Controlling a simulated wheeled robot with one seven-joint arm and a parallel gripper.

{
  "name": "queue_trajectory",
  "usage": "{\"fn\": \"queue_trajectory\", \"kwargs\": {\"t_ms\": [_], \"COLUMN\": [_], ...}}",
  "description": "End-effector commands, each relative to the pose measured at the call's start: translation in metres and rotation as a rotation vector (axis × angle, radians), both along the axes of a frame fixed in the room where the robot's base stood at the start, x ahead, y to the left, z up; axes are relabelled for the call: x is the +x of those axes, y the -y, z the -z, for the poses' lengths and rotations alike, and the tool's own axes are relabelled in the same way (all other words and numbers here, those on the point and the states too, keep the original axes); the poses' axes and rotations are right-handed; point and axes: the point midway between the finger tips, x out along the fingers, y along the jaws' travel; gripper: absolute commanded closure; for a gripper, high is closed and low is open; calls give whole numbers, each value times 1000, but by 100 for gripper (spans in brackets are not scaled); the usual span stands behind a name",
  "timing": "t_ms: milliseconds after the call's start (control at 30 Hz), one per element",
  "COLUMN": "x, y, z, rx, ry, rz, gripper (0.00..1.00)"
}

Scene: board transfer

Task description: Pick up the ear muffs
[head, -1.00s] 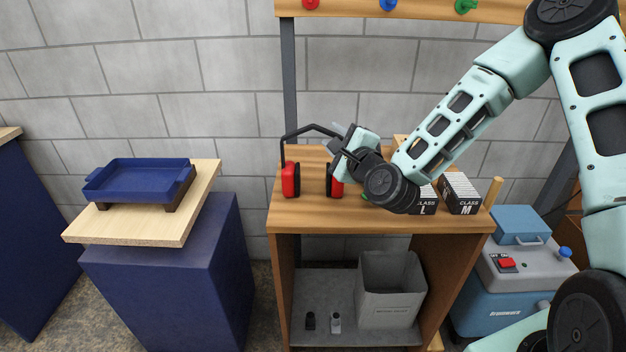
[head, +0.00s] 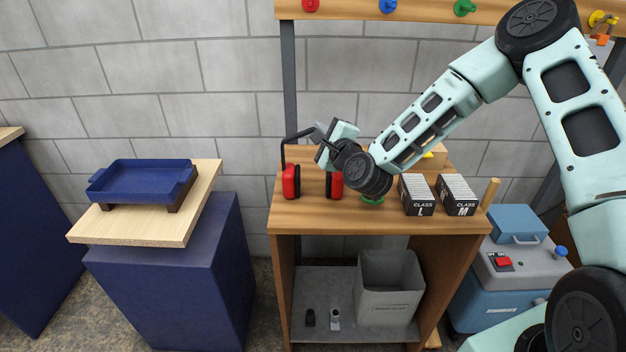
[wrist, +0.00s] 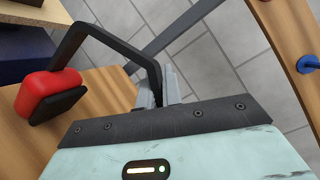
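The ear muffs have two red cups with black pads, joined by a thin black band. In the head view they stand on the wooden workbench, with the left cup (head: 291,181) clear and the right cup (head: 335,185) partly behind my arm. My gripper (head: 318,135) is at the top right of the band. In the wrist view the black band (wrist: 112,36) runs down between the grey fingertips of my gripper (wrist: 159,88), which look close together on it. One red cup (wrist: 46,90) shows at the left there. The cups still rest on the bench.
A green object (head: 372,200) lies below my wrist. A blue tray (head: 140,182) sits on a separate table at left. Colored pegs line the upper rail.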

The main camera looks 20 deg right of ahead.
Motion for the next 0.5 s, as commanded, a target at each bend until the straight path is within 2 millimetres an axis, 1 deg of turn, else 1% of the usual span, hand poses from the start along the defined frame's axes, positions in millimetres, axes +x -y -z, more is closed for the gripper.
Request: {"fn": "queue_trajectory", "kwargs": {"t_ms": [333, 500], "x": [0, 0], "y": [0, 0], "z": [-1, -11], "rx": [0, -1], "ry": [0, 4], "rz": [-1, 0], "gripper": [100, 100]}}
